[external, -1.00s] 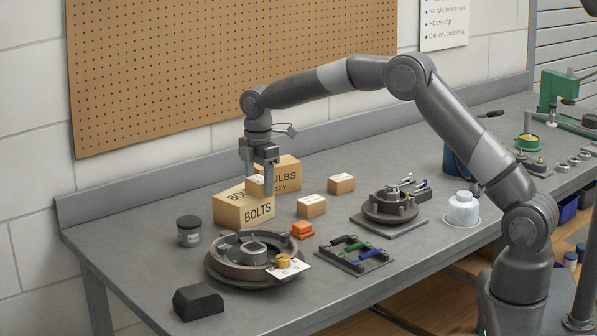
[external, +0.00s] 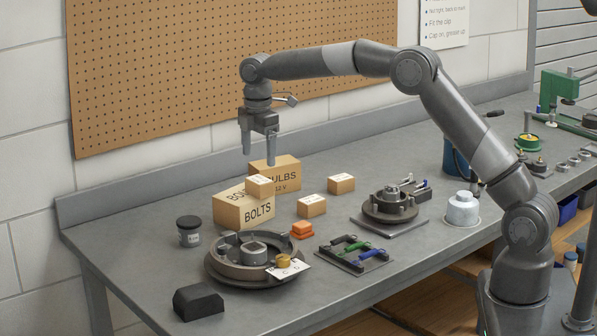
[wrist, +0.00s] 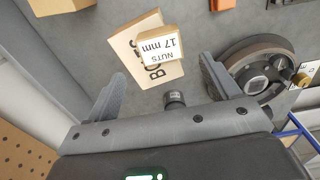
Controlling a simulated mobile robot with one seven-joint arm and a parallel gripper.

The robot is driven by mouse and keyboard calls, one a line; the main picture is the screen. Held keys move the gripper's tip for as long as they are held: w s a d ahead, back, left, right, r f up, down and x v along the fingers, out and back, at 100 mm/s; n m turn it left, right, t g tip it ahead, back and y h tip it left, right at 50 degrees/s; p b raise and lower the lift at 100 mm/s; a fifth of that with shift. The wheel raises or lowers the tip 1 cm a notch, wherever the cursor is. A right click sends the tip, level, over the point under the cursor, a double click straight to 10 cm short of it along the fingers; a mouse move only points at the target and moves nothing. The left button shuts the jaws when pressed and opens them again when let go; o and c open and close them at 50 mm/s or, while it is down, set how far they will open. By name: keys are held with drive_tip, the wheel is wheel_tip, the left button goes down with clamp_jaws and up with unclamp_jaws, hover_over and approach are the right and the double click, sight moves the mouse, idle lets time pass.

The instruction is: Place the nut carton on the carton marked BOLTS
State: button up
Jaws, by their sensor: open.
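The small nut carton (external: 259,187) rests on top of the larger carton marked BOLTS (external: 258,212), toward its right side. In the wrist view the nut carton (wrist: 160,47) reads "NUTS 17 mm" and lies on the BOLTS carton (wrist: 127,42), covering part of its lettering. My gripper (external: 258,153) is open and empty above the cartons, with clear space between its fingertips and the nut carton. The open fingers (wrist: 160,80) also show in the wrist view, apart from the cartons.
The BULBS carton (external: 285,173) stands right behind the BOLTS carton. Two small cartons (external: 311,206) (external: 341,184) stand to the right. A dark-lidded jar (external: 189,231), a round ring fixture (external: 225,270) and an orange block (external: 303,229) are nearby. The bench's left corner is clear.

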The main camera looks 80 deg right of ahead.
drive_tip(key=s+a+r+m+t, duration=0.15)
drive_tip(key=s+a+r, duration=0.35)
drive_tip(key=a+r, duration=0.6)
drive_tip(key=s+a+r+m+t+h, duration=0.1)
drive_tip(key=s+a+r, duration=0.2)
drive_tip(key=s+a, duration=0.25)
drive_tip(key=s+a+r+m, duration=0.2)
drive_tip(key=s+a+r, duration=0.15)
drive_tip(key=s, duration=0.35)
drive_tip(key=s+a+f+m+t, duration=0.1)
drive_tip(key=s+a+f, duration=0.3)
drive_tip(key=s, duration=0.7)
drive_tip(key=s+a+f+m+t+y, duration=0.1)
drive_tip(key=s+a+f, duration=0.4)
drive_tip(key=s, duration=0.6)
drive_tip(key=shift+s+a+m+t, duration=0.3)
drive_tip(key=shift+m+t, duration=0.25)
drive_tip(key=shift+m, duration=0.7)
